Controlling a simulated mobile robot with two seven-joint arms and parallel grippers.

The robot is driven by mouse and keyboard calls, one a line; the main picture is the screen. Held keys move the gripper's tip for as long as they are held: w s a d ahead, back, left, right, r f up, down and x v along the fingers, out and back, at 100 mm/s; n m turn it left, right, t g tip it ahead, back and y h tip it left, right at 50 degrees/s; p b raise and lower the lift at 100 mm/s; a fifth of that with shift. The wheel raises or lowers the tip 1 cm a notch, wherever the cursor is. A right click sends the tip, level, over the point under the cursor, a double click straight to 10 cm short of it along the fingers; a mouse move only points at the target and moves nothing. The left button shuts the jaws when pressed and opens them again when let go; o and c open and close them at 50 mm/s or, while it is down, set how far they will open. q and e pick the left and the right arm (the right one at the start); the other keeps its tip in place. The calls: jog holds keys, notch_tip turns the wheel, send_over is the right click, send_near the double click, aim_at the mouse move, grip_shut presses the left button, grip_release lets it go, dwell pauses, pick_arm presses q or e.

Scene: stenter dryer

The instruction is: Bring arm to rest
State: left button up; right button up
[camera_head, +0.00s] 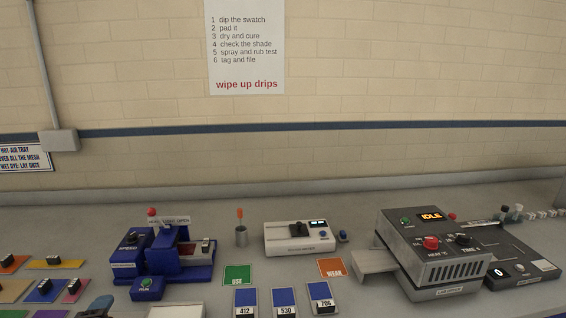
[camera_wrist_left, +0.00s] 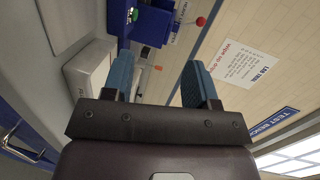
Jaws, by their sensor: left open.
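My left gripper (camera_wrist_left: 160,82) shows in the left wrist view with its two blue fingers spread wide apart and nothing between them. In the head view, a grey-blue shape (camera_head: 97,304) at the bottom left edge looks like a fingertip of it, low over the front of the bench; the rest of the arm is out of frame. My right gripper is in neither view.
The blue padder (camera_head: 178,252) stands at the left on the bench, with colored cards before it. A white instrument (camera_head: 299,237) stands mid-bench. A grey dryer (camera_head: 432,250) reading IDLE stands right, its tray (camera_head: 375,262) jutting left. Numbered blue cards (camera_head: 284,298) lie in front.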

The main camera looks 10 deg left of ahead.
pick_arm(q)
jog(key=s+d+f+n+g+h, duration=0.25)
jog(key=s+d+n+g, duration=0.2)
jog(key=s, duration=0.25)
jog(key=s+d+f+n+g+h, duration=0.1)
jog(key=s+d+f+n+g, duration=0.3)
jog(key=s, duration=0.3)
jog(key=s+d+f+n+g+h, duration=0.1)
jog(key=s+d+f+n+g, duration=0.2)
jog(key=s+d+n, duration=0.35)
jog(key=w+a+f+m+t, duration=0.1)
jog(key=w+f+m+t, duration=0.1)
jog(key=w+f+t, duration=0.4)
notch_tip(320, 180, down, 4)
jog(key=shift+w+a+f+m+t+h, duration=0.1)
jog(key=shift+w+a+m+t+h, duration=0.2)
jog(key=shift+t, duration=0.95)
jog(key=shift+d, duration=0.1)
